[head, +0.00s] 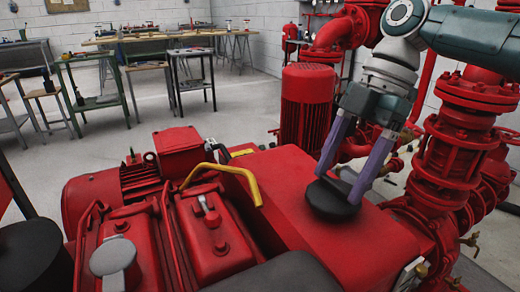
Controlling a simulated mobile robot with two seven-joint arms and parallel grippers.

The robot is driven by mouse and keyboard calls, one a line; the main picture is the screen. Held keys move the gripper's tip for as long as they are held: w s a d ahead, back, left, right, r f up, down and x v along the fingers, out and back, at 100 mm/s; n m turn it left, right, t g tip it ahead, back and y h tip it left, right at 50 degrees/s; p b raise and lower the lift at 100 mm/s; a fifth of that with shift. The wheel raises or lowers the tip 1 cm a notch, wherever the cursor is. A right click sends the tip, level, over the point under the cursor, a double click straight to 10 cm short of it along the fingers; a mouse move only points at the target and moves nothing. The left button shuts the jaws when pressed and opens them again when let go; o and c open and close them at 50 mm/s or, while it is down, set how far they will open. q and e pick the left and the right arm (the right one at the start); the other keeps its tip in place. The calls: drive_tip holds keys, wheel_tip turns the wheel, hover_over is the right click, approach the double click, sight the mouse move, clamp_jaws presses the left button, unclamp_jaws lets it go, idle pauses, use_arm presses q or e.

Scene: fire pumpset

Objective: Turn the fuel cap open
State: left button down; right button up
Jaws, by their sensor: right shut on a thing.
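The fuel cap (330,203) is a round black disc on top of the red fuel tank (275,180), right of the middle of the head view. My right gripper (340,185) comes down from the upper right, with its two purple fingers on either side of the cap's raised middle. It is shut on the cap. The fingers hide part of the cap, so I cannot tell how far it is turned. My left gripper is not in view.
A red engine (215,235) with a yellow bent handle (235,172) lies left of the tank. Red flanged pipes (455,150) stand close on the right. A red upright motor (307,105) stands behind. Workbenches (150,60) are far back, with open floor before them.

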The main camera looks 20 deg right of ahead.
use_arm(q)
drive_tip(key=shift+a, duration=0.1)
use_arm(e)
drive_tip(key=o, duration=1.3)
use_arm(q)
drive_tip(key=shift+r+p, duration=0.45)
use_arm(e)
drive_tip(key=v, duration=1)
drive_tip(key=shift+a, duration=0.1)
